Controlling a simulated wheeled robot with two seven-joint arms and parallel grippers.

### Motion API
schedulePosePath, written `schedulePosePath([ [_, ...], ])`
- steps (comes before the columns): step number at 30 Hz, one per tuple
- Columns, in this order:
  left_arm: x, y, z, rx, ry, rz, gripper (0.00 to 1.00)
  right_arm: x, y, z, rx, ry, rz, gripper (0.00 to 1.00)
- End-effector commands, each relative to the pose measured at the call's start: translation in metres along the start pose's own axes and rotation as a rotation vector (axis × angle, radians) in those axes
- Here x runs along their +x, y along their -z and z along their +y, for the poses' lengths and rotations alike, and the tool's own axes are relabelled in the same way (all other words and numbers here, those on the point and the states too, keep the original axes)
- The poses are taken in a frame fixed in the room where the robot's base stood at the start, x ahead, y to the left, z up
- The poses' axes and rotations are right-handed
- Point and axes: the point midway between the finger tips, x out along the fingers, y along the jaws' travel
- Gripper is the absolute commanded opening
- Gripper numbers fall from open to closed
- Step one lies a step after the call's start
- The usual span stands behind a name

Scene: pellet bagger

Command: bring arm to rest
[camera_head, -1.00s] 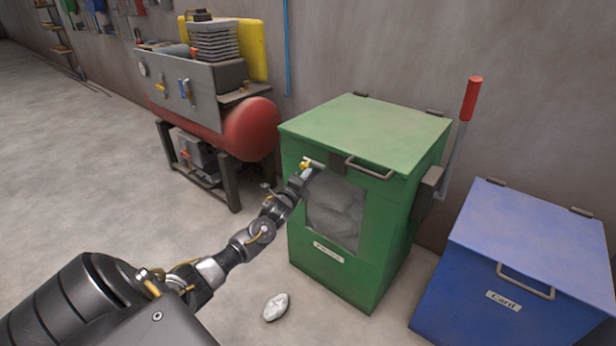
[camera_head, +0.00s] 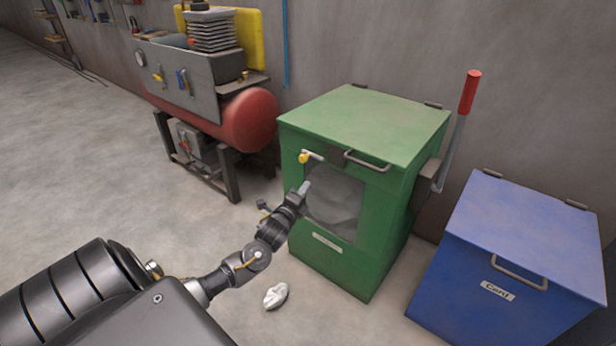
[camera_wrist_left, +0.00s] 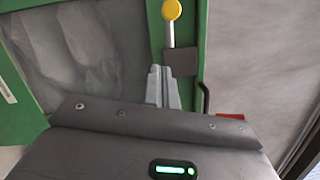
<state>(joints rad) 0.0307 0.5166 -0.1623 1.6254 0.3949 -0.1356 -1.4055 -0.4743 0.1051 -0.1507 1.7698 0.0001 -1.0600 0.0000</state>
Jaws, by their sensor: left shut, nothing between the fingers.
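My left gripper (camera_head: 303,188) is shut and empty in front of the green bin (camera_head: 295,225), by the upper left of its clear window (camera_head: 335,203). Its closed fingers also show in the left wrist view (camera_wrist_left: 163,85). They sit below a short lever with a yellow knob (camera_head: 304,157) on the bin's front. The knob also shows in the left wrist view (camera_wrist_left: 172,9), apart from the fingertips. The bin's green lid (camera_head: 370,120) is down. Pale, blurred contents show behind the window. My right gripper is out of view.
A blue bin (camera_head: 530,235) marked "Card" stands at the right. A red-handled lever (camera_head: 469,92) rises from the green bin's right side. A red compressor tank (camera_head: 250,118) stands behind at the left. A crumpled silvery piece (camera_head: 275,295) lies on the floor. Open floor lies left.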

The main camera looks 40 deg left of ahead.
Motion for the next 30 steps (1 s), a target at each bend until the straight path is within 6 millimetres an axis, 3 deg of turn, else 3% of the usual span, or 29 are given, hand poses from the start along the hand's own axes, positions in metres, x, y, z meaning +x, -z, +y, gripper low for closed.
schedulePosePath([
  [7, -0.025, 0.0, 0.0, 0.001, 0.0, 0.0, 0.0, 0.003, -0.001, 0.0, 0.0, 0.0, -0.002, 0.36],
  [20, -0.027, -0.001, 0.001, -0.005, 0.0, -0.001, 0.0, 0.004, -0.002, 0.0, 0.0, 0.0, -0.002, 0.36],
  [23, -0.027, -0.001, 0.003, -0.072, -0.015, -0.003, 0.0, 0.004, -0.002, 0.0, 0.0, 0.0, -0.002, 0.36],
  [27, -0.03, 0.009, 0.032, -0.343, -0.167, -0.006, 0.0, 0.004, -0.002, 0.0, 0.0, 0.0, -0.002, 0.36],
  [29, -0.04, 0.025, 0.056, -0.524, -0.294, -0.021, 0.0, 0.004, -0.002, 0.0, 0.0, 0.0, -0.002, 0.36],
  [30, -0.055, 0.042, 0.079, -0.653, -0.4, -0.045, 0.0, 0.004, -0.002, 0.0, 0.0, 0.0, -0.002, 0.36],
])
